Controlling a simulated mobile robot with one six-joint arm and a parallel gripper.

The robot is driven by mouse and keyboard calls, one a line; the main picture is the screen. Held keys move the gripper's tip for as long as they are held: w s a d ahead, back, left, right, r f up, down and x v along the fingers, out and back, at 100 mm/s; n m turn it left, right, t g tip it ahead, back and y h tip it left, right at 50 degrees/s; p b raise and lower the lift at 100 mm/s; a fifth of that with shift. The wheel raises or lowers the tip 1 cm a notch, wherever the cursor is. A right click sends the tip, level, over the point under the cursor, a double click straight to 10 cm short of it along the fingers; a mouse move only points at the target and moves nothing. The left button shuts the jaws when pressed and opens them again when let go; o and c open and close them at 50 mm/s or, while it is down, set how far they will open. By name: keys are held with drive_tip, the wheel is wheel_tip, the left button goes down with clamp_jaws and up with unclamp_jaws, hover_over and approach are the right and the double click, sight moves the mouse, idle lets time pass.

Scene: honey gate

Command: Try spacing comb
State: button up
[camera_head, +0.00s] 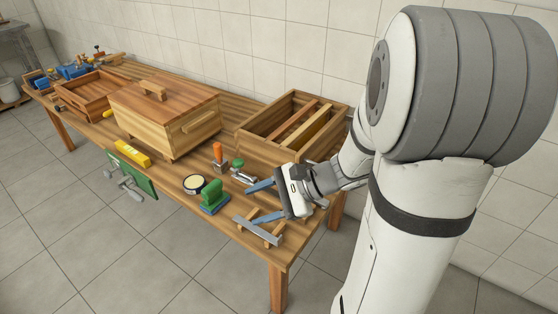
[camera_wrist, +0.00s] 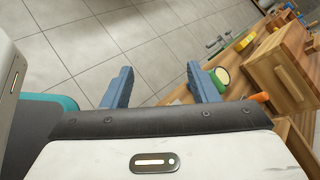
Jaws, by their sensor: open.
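My gripper (camera_head: 254,205) reaches over the front right of the wooden bench, its two blue fingers spread apart with nothing between them. A grey metal strip (camera_head: 256,229) with short wooden pieces lies near the bench's front edge, close to the nearer finger. It may be the spacing comb, but I cannot tell for sure. In the wrist view my gripper (camera_wrist: 161,84) is also open, with floor tiles showing between the fingers. The grey strip is not clearly visible there.
A green-handled block (camera_head: 212,195), a round tin (camera_head: 194,184) and an orange-handled tool (camera_head: 218,155) stand left of my gripper. An open wooden box (camera_head: 262,147) is behind it. A lidded wooden box (camera_head: 163,133) and yellow level (camera_head: 132,152) are farther left.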

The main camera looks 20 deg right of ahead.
drive_tip(key=w+d+f+m+t+h+b, duration=0.2)
drive_tip(key=w+d+f+m+t+b, duration=0.1)
drive_tip(key=d, duration=0.4)
drive_tip(key=w+d+f+m+t+h+b, duration=0.2)
drive_tip(key=w+d+f+m+t+b, duration=0.2)
drive_tip(key=d+f+m+t, duration=0.2)
drive_tip(key=w+d+f+m+t+h+b, duration=0.2)
drive_tip(key=w+d+f+m+t+b, duration=0.1)
drive_tip(key=d+f+m, duration=0.5)
drive_tip(key=shift+w+d+t, duration=0.3)
drive_tip(key=shift+w+t, duration=0.3)
drive_tip(key=shift+t, duration=0.2)
drive_tip(key=shift+w+d+f+m+h, duration=0.1)
drive_tip(key=shift+w+m+h, duration=0.15)
drive_tip(key=shift+m+h, duration=0.05)
drive_tip(key=x, duration=0.2)
drive_tip(key=b+x, duration=0.1)
drive_tip(key=x, duration=0.1)
drive_tip(key=b+x, duration=0.1)
drive_tip(key=x, duration=0.2)
drive_tip(key=shift+w+d+r, duration=0.15)
drive_tip(key=shift+r, duration=0.25)
clamp_jaws()
